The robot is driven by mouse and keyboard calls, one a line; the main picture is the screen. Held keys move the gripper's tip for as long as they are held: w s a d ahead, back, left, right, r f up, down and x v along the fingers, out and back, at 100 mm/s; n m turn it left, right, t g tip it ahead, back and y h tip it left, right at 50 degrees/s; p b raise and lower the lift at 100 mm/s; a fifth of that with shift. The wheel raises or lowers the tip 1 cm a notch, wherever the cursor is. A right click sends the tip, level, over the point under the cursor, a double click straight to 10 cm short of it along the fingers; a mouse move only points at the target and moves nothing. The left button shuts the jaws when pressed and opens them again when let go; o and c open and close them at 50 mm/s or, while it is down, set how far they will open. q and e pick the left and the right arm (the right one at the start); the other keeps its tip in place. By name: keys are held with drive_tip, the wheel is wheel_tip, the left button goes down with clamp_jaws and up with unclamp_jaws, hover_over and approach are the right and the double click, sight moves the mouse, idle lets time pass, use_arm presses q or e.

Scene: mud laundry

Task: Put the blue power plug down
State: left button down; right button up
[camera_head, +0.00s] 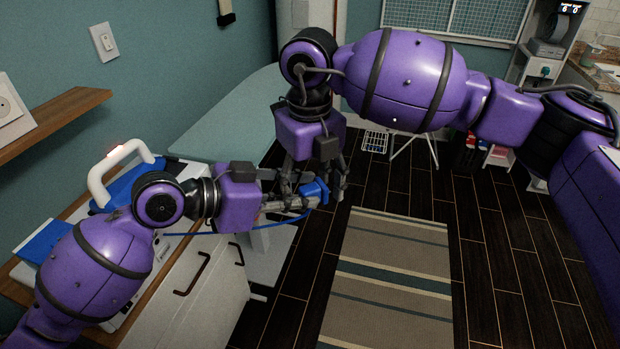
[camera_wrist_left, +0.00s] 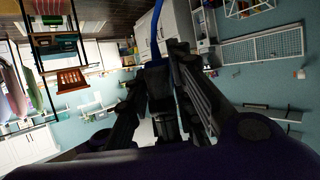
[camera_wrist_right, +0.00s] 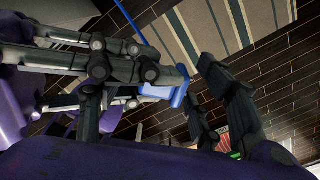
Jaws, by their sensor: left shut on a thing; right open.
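The blue power plug (camera_head: 315,190) is at the tips of my left gripper (camera_head: 298,202), which is shut on it and holds it in the air beside the cabinet. A blue cord (camera_head: 225,232) runs left from there; it also shows in the left wrist view (camera_wrist_left: 157,35). My right gripper (camera_head: 314,186) is open and points down, its fingers on either side of the plug. In the right wrist view the plug (camera_wrist_right: 170,92) is near the right gripper's fingers; I cannot tell whether they touch it. The fingers partly hide the plug in the head view.
A white appliance with a curved handle (camera_head: 120,165) stands on the wooden-topped cabinet at left. A pale teal board (camera_head: 235,120) lies behind the grippers. A striped rug (camera_head: 390,280) covers open dark floor at right.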

drive_tip(key=c, duration=1.2)
use_arm(q)
drive_tip(key=c, duration=1.5)
unclamp_jaws()
use_arm(e)
drive_tip(key=shift+c, duration=0.4)
use_arm(q)
drive_tip(key=shift+o, duration=0.2)
